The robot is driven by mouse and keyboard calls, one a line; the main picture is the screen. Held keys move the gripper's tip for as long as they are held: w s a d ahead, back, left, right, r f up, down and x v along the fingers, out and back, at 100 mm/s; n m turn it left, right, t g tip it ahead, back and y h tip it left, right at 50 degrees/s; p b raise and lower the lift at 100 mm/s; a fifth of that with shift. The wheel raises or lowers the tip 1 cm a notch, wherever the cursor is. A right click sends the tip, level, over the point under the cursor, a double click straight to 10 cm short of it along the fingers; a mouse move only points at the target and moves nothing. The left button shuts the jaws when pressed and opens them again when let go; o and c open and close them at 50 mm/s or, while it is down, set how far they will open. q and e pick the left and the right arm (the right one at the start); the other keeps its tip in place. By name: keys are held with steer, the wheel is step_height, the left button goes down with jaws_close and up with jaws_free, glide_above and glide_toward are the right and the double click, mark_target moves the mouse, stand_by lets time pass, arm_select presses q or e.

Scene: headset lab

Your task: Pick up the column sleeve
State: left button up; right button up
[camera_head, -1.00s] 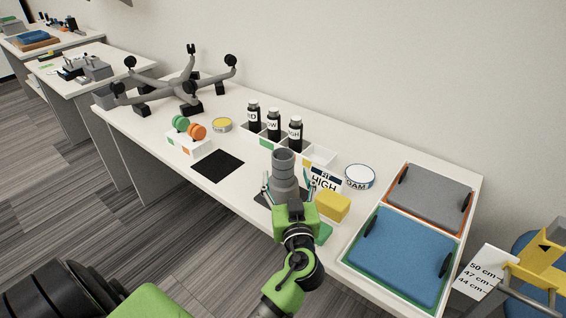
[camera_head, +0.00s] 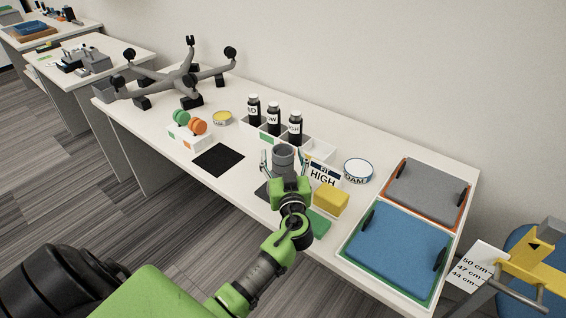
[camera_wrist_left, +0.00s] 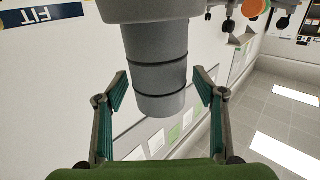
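The column sleeve (camera_head: 283,155) is a grey upright cylinder on the dark mat near the front edge of the table. Its lower part is hidden behind my left gripper in the head view. My left gripper (camera_head: 285,171) is right at it, with one finger on each side. In the left wrist view, the grey sleeve (camera_wrist_left: 160,75) with dark ring lines stands between the two open teal-padded fingers of the left gripper (camera_wrist_left: 160,90). Gaps show between the fingers and the sleeve. My right gripper is not in view.
A sign reading HIGH (camera_head: 323,173), a yellow block (camera_head: 331,201) and a green pad (camera_head: 318,224) are close on the right. Black bottles (camera_head: 273,120) stand in white bins behind. A black mat (camera_head: 218,159) lies clear to the left. Blue and grey trays fill the right.

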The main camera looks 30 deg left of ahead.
arm_select(q)
steer(key=c, duration=1)
steer(key=shift+c, duration=0.2)
